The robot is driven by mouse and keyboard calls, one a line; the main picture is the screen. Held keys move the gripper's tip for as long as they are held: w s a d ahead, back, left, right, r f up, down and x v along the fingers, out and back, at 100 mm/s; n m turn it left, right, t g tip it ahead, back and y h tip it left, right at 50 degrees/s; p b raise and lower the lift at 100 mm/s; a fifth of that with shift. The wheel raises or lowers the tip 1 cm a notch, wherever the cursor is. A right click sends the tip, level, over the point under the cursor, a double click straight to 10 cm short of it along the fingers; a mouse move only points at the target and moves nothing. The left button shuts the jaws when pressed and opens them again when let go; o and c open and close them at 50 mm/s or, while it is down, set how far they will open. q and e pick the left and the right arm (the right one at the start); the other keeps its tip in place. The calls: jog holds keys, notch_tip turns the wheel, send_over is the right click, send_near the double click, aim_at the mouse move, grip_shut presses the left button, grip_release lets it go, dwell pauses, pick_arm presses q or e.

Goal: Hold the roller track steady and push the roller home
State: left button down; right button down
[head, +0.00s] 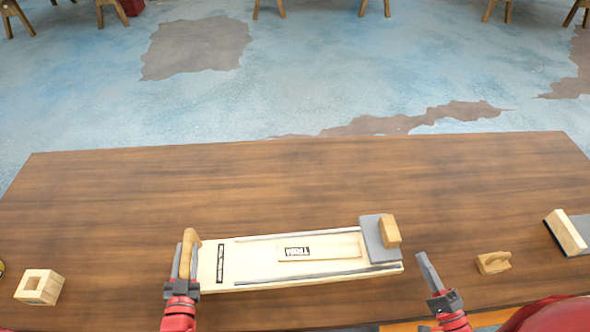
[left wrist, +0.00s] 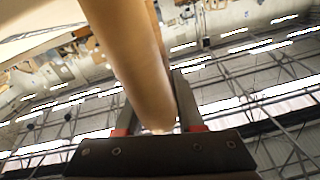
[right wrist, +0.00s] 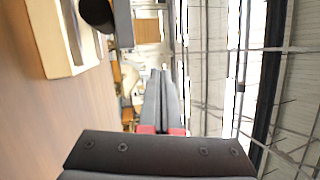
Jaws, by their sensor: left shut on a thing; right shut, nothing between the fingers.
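The roller track (head: 225,280) is a pale wooden board with two metal rails, lying lengthwise left to right on the table. My left gripper (head: 186,255) is shut on the upright wooden handle (head: 190,240) at its left end; the handle fills the left wrist view (left wrist: 125,50). A grey sliding piece with a wooden block (head: 372,232), apparently the roller, sits at the track's right end. My right gripper (head: 427,272) is shut and empty, just right of the track and apart from it. The right wrist view shows the track's edge (right wrist: 50,40) and a dark round part (right wrist: 97,14).
A square wooden block with a hole (head: 40,287) lies at the left of the table (head: 300,180). A small wooden piece (head: 493,263) and a grey plate with a wooden bar (head: 567,232) lie at the right. The table behind the track is clear.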

pick_arm(q)
jog(key=shift+f, duration=0.15)
pick_arm(e)
jog(key=d+g, duration=0.1)
jog(key=w+d+f, duration=0.1)
jog(key=d+f+g+h, duration=0.1)
jog(key=d, duration=0.1)
jog(key=shift+w+f+n+g, duration=0.2)
jog(key=shift+w+n+g, duration=0.1)
jog(key=shift+w+n, duration=0.1)
jog(key=shift+w, duration=0.2)
jog(key=x, duration=0.9)
jog(key=shift+w+f, duration=0.1)
jog(key=shift+w, duration=0.2)
jog(key=shift+a, duration=1.05)
jog(key=shift+s+a+f, duration=0.1)
jog(key=shift+a, duration=0.85)
jog(key=a, duration=1.5)
jog(key=s+a, duration=0.1)
jog(key=a, duration=0.6)
jog(key=shift+a, duration=0.25)
pick_arm(q)
jog(key=shift+d, duration=0.2)
pick_arm(e)
jog(key=shift+a, duration=0.35)
